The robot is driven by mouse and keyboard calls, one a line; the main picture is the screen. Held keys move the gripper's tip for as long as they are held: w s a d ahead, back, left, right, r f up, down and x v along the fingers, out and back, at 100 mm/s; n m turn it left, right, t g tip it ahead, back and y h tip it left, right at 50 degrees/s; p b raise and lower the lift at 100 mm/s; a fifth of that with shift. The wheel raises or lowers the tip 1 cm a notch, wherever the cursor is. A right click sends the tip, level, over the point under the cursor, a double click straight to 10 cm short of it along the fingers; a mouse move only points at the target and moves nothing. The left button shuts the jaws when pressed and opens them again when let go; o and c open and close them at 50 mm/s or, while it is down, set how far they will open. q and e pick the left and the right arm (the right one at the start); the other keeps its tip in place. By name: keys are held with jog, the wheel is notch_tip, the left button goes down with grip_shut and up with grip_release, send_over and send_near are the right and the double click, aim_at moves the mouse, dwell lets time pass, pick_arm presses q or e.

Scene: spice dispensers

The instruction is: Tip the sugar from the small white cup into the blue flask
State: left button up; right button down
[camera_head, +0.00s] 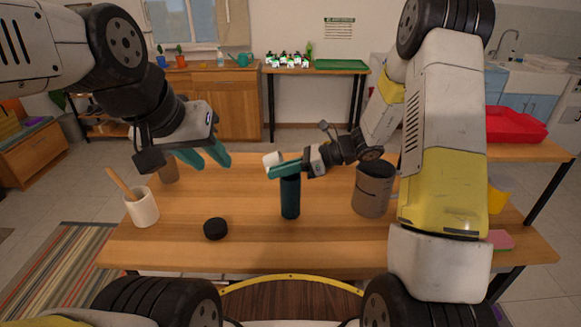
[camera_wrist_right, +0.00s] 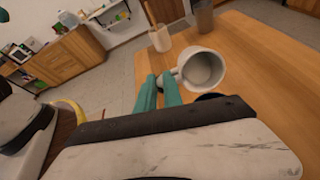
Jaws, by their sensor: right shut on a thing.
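The small white cup (camera_head: 272,160) is at the tips of my right gripper (camera_head: 284,171), just above and left of the blue flask's top. In the right wrist view the cup (camera_wrist_right: 203,70) has its mouth toward the camera and a pale inside; I cannot tell sugar from cup wall. My right gripper's fingers (camera_wrist_right: 158,92) are closed at its handle side. The dark blue flask (camera_head: 290,198) stands upright on the table; its mouth is hidden behind the gripper. My left gripper (camera_head: 207,157) is open and empty, above the table's left part.
A black round lid (camera_head: 215,229) lies on the table (camera_head: 260,250). A white crock (camera_head: 143,208) with a wooden spoon and a brown jar (camera_head: 168,171) stand at the left. A grey canister (camera_head: 372,192) stands right of the flask. The front middle is clear.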

jog(key=shift+d+r+y+p, duration=0.15)
jog(key=shift+d+y+p, duration=0.45)
jog(key=shift+y, duration=0.5)
dwell(0.4)
jog(key=shift+d+y, duration=0.3)
jog(key=shift+y, duration=0.6)
jog(key=shift+d+r+y, duration=0.2)
jog(key=shift+r+y, duration=0.6)
dwell(0.6)
jog(key=shift+d+r+n+y, duration=0.2)
jog(key=shift+r+y, duration=0.7)
jog(key=shift+r, duration=0.6)
jog(key=shift+d+r+n+y, duration=0.1)
jog(key=shift+d+r+y, duration=0.15)
jog(key=shift+r+y, duration=0.95)
